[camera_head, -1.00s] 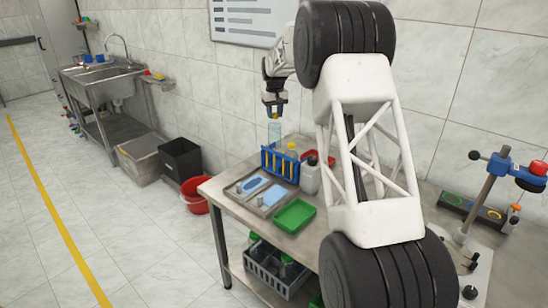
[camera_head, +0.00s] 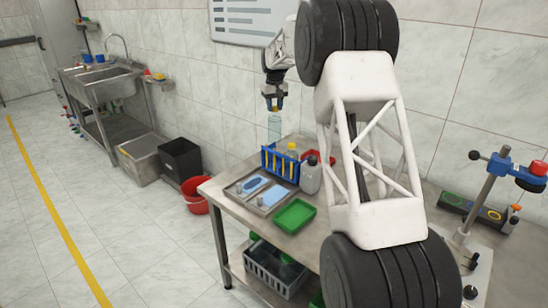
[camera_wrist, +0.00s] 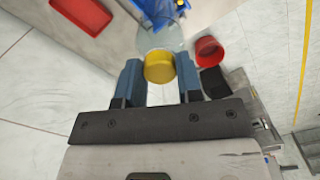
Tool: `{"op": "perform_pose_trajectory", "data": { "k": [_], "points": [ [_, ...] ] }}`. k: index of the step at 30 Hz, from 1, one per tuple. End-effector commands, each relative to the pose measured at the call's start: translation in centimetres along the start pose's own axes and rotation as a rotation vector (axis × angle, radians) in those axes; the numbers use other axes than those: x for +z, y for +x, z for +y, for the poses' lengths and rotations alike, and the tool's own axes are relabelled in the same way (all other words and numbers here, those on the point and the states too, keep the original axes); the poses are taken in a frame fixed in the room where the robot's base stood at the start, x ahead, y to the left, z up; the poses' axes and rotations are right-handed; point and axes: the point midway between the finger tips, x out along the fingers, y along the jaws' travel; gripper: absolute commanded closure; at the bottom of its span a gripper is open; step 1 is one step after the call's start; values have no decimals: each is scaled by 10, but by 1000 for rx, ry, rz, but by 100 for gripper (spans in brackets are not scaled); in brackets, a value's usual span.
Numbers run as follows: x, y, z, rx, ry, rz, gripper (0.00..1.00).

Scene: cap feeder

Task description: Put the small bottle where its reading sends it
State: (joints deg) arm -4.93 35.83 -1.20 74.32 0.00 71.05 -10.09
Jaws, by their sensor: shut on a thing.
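My gripper (camera_head: 273,106) is shut on the yellow cap (camera_wrist: 159,67) of a clear, pale blue-green bottle (camera_head: 275,126). The bottle hangs upright below the fingers, above the back of the bench near a blue rack (camera_head: 280,164). In the wrist view my gripper (camera_wrist: 160,80) has one blue finger on each side of the cap, and the see-through body (camera_wrist: 161,38) shows beyond it. I cannot make out a reading on the bottle. Whether its bottom is clear of the rack is hard to tell.
A tray with blue patches (camera_head: 262,201), a green tray (camera_head: 295,216), a grey-white bottle (camera_head: 311,178) and a yellow-topped bottle (camera_head: 292,150) are on the bench. A red tray (camera_wrist: 82,12) lies behind. A red bucket (camera_head: 195,195) and black bin (camera_head: 181,160) stand left.

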Motion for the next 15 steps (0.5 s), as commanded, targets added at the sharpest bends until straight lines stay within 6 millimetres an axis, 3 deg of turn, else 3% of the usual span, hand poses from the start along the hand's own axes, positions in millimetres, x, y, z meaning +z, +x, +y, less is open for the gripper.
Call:
{"op": "perform_pose_trajectory", "data": {
  "k": [10, 15],
  "points": [
    [0, 0, 2, 0, 1, 0, 88],
    [-3, 3, 14, 0, 3, 0, 88]
  ]
}}
